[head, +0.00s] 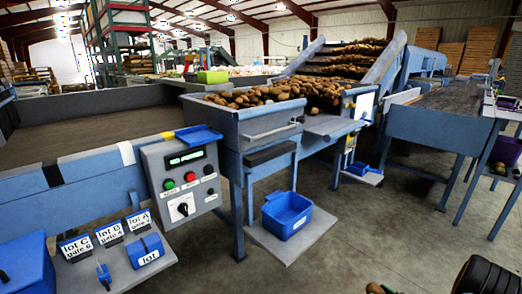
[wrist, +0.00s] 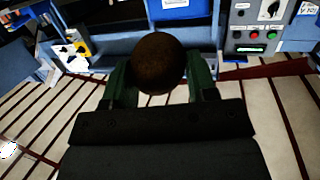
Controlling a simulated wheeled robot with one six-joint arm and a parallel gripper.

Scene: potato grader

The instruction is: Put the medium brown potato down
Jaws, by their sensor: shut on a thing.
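The medium brown potato (wrist: 158,63) is in the wrist view, held between the two green fingers of my gripper (wrist: 160,80). The gripper is shut on it, with one finger at each side. The potato hides part of the blue machinery behind it. In the head view my gripper and the held potato are not clearly seen.
A blue hopper (head: 240,122) full of potatoes stands mid-view. A control box (head: 183,178) is on its left, with lot signs (head: 109,232) on a shelf below. A blue bin (head: 287,215) sits on a low platform. Open concrete floor (head: 375,225) lies right of it.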

